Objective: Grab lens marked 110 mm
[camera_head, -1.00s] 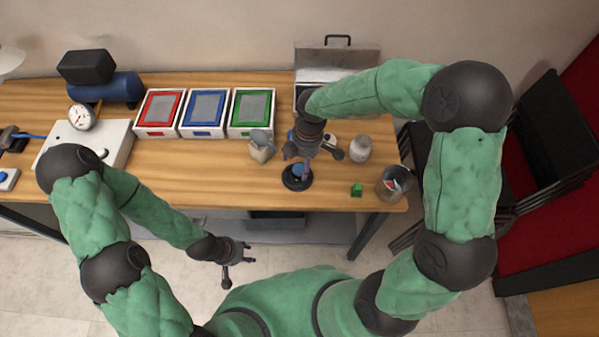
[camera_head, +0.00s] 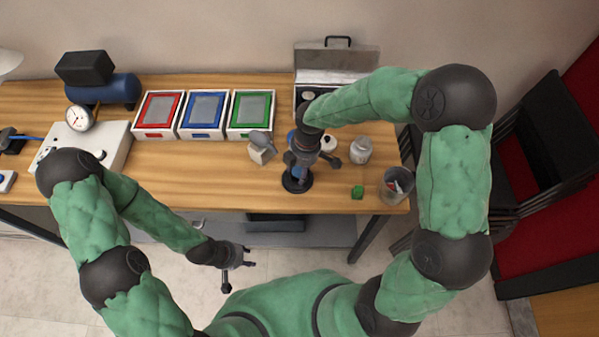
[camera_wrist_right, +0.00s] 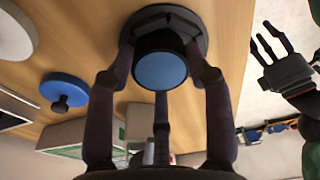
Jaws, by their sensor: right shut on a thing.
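A dark round lens-like piece with a blue face (camera_wrist_right: 160,72) sits on a wide black round base (camera_wrist_right: 186,20) in the right wrist view. In the head view, the black base (camera_head: 297,184) stands on the table near its front edge. My right gripper (camera_head: 301,165) is over it, its fingers shut around the blue-faced piece; they also show in the right wrist view (camera_wrist_right: 162,62). No 110 mm marking is readable. A blue disc with a black knob (camera_wrist_right: 63,88) lies apart at the left. My left gripper (camera_head: 238,257) is open and empty, in front of the table.
Red, blue and green framed boxes (camera_head: 204,113) stand at the back of the wooden table (camera_head: 200,175). An open silver case (camera_head: 335,75) is behind my right gripper.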

